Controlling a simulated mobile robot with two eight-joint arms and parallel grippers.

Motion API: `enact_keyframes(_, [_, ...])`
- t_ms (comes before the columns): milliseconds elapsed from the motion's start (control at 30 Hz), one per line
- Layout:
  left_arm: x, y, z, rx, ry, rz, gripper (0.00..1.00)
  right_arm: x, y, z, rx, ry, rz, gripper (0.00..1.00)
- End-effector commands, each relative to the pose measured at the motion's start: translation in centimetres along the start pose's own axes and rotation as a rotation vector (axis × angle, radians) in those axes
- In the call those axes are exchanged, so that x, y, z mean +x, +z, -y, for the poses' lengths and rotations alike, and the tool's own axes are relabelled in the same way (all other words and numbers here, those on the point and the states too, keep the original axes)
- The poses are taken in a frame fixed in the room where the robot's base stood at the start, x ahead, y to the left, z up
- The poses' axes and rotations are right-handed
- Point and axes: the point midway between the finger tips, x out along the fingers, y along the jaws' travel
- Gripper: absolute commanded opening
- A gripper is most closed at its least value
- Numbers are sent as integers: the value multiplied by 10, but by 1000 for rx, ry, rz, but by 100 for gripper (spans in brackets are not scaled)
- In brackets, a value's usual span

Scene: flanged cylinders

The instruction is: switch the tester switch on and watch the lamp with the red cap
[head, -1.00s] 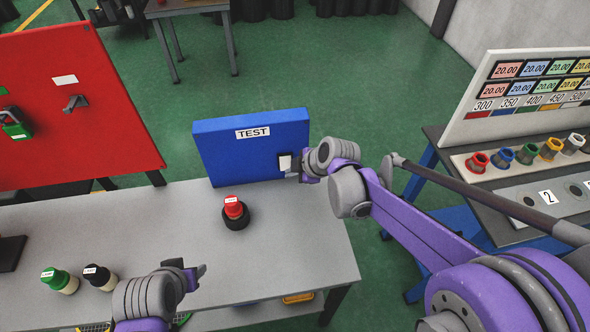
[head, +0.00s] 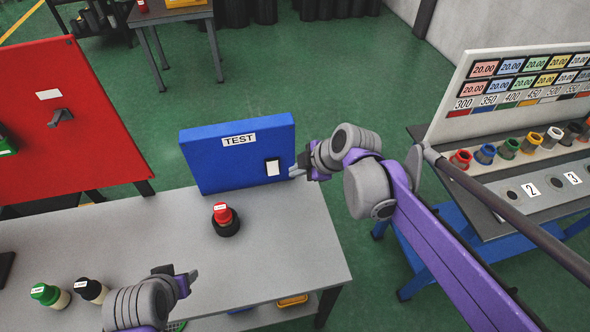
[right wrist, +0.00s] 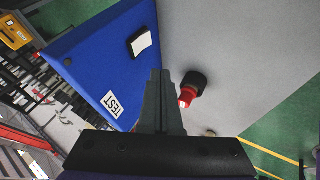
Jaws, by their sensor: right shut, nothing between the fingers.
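The blue tester panel (head: 205,165) marked TEST stands at the table's back edge. Its switch (head: 272,167) is a white rocker in a dark frame; it also shows in the right wrist view (right wrist: 141,42). I cannot tell its position. The lamp with the red cap (head: 222,213) stands upright in a black base on the table before the panel, with no clear glow. It also shows in the right wrist view (right wrist: 187,95). My right gripper (head: 296,173) is shut and empty, just right of the switch and apart from it. My left gripper (head: 186,277) is low over the table; its jaws are unclear.
A green-capped lamp (head: 48,295) and a black-capped one (head: 91,290) stand at the table's front left. A red panel (head: 90,125) rises at the left. A rack of coloured flanged cylinders (head: 485,154) is at the right. The grey table (head: 280,240) is clear right of the red-capped lamp.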

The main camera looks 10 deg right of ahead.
Motion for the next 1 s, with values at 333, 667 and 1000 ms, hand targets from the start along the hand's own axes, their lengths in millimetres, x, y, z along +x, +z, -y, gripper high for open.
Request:
enact_keyframes(333, [24, 34, 0, 0, 0, 33, 50, 11, 8, 10, 22, -57, 13, 0])
enact_keyframes(667, [22, 30, 0, 0, 0, 30, 50, 14, 6, 7, 20, -55, 12, 0])
enact_keyframes(1000, [27, 37, 0, 0, 0, 35, 50, 75, 7, 11, 18, -56, 11, 0])
